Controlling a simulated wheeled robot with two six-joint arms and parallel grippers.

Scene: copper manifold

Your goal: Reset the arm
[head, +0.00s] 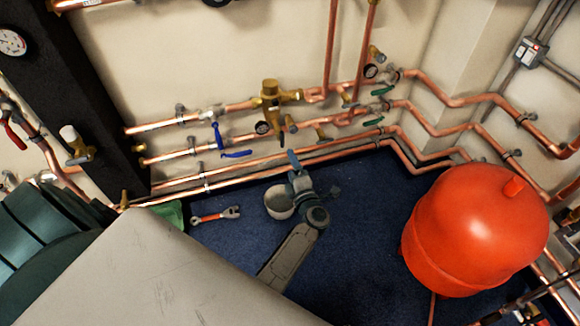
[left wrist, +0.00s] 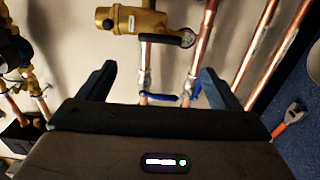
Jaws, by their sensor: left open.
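My left arm reaches in from the lower middle of the head view, and its gripper (head: 293,160) is above the blue floor, in front of the copper pipes (head: 230,162). In the left wrist view the two dark fingers of this gripper (left wrist: 158,84) are spread apart with nothing between them. Beyond them are a brass valve (left wrist: 134,20), blue handles (left wrist: 158,97) and copper pipes (left wrist: 205,40). The brass valve also shows on the wall in the head view (head: 271,92). My right gripper is in neither view.
A red tank (head: 475,225) stands at the right. A wrench with a red handle (head: 213,215) and a pale round container (head: 279,203) are on the blue floor (head: 355,270). A large grey surface (head: 150,275) fills the lower left. Floor between my arm and the tank is clear.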

